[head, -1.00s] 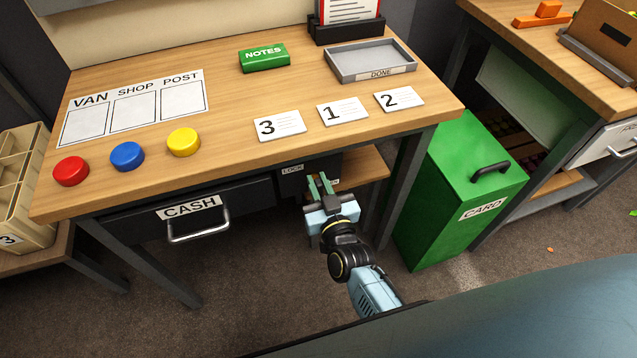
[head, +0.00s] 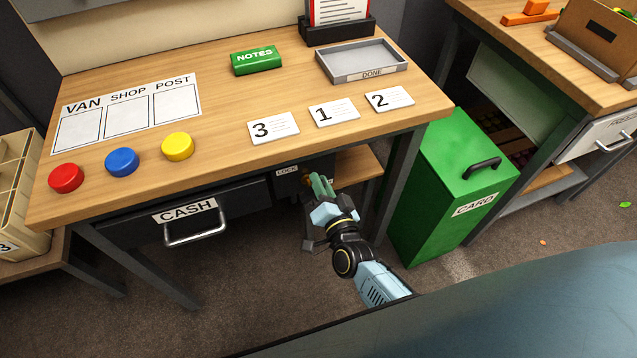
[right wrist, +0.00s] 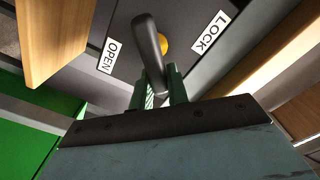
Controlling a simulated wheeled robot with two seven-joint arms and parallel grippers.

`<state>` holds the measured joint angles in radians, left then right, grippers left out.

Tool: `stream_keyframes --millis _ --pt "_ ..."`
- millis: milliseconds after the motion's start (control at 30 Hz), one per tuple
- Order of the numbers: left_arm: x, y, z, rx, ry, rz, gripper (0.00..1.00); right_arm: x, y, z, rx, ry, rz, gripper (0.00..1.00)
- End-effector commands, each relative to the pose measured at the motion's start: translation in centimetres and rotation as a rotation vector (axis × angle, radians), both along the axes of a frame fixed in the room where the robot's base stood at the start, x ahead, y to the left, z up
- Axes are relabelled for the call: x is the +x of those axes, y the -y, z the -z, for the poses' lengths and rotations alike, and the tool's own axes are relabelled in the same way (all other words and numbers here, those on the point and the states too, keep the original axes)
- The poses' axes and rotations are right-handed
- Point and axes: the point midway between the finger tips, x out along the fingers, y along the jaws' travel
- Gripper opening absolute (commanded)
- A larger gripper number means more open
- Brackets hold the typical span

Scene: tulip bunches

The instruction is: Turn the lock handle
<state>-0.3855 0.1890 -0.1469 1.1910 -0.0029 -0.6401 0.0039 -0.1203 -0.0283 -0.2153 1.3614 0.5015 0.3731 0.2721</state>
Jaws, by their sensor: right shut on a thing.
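The lock handle (right wrist: 149,45) is a dark grey bar in front of a yellow hub (right wrist: 164,43) on a dark panel. In the right wrist view, an OPEN label (right wrist: 110,56) is left of it and a LOCK label (right wrist: 210,32) is right of it. My right gripper (right wrist: 160,87) has its green fingers shut on the handle's near end, one on each side. In the head view my right gripper (head: 318,184) is tilted under the desk's front edge, at the lock box (head: 318,166); the handle is mostly hidden there. My left gripper is out of view.
The wooden desk top (head: 225,125) overhangs the lock box. The CASH drawer (head: 187,212) with its metal handle is to the left. A green CARD bin (head: 455,190) stands to the right, beyond a desk leg. The floor in front is clear.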

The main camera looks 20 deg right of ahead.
Motion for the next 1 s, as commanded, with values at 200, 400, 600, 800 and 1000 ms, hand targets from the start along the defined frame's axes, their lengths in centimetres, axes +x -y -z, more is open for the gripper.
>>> stream_keyframes --millis 200,400,600,800,1000 --pt "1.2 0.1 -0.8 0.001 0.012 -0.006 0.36 0.0 0.4 0.7 0.203 -0.008 -0.001 0.0" --pt "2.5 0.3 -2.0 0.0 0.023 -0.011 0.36 0.0 0.6 1.2 0.391 -0.014 -0.001 0.0" --pt "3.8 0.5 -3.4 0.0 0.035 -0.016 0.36 0.0 0.7 1.6 0.555 -0.021 -0.001 0.0" --pt "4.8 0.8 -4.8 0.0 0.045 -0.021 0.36 0.0 0.8 1.9 0.679 -0.025 0.0 0.0" --pt "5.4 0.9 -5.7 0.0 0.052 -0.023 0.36 0.0 0.8 2.1 0.752 -0.027 0.0 0.0"
